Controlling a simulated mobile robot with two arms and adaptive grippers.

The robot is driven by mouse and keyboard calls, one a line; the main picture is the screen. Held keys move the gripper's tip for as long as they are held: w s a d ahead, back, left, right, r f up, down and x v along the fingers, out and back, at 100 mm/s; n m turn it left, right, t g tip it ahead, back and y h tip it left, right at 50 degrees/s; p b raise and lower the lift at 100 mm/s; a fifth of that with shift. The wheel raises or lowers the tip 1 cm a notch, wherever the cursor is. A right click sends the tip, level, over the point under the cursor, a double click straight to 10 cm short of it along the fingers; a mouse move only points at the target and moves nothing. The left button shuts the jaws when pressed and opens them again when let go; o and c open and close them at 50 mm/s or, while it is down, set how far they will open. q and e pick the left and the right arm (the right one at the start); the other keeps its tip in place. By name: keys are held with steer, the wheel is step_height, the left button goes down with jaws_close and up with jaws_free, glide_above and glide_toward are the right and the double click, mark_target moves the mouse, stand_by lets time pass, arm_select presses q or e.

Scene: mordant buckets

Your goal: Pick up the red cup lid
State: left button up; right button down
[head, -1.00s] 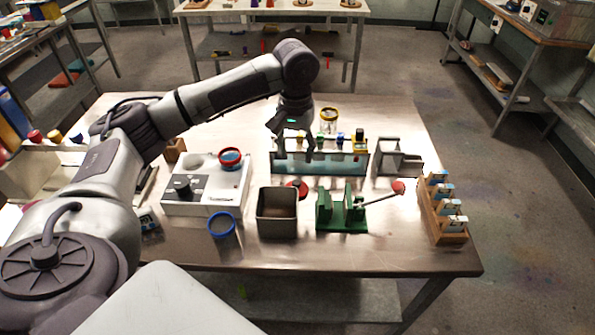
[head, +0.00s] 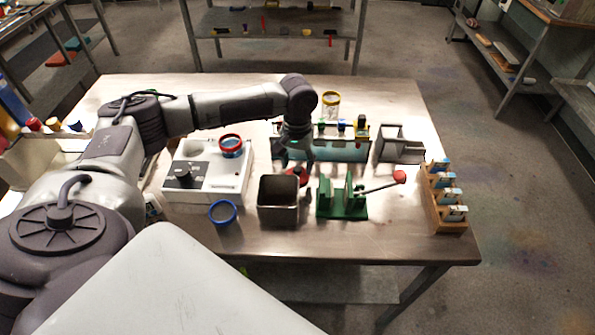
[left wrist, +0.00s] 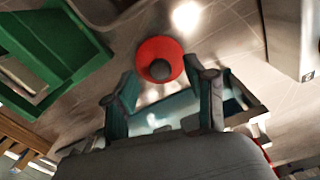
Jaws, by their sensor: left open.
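The red cup lid (head: 301,178) lies on the table behind the grey square bin, partly hidden by my left gripper in the head view. In the left wrist view the lid (left wrist: 147,48) is a red disc with a dark grey knob in its middle. My left gripper (head: 296,163) points down above and close to the lid. In the left wrist view its two fingers (left wrist: 166,80) are spread and empty, with the lid just beyond the fingertips. I cannot tell the exact height of the gap. My right gripper is not in view.
A grey square bin (head: 278,204) stands in front of the lid, and a green stand (head: 342,206) to its right. A teal-panelled rack (head: 345,151) is behind. A white machine (head: 205,188) bearing a red-rimmed cup (head: 231,146) is to the left.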

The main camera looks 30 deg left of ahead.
mark_target(297, 173)
arm_select(q)
steer(key=shift+f, duration=1.45)
steer(key=shift+s, duration=0.1)
jaws_close()
steer(key=shift+r, duration=0.15)
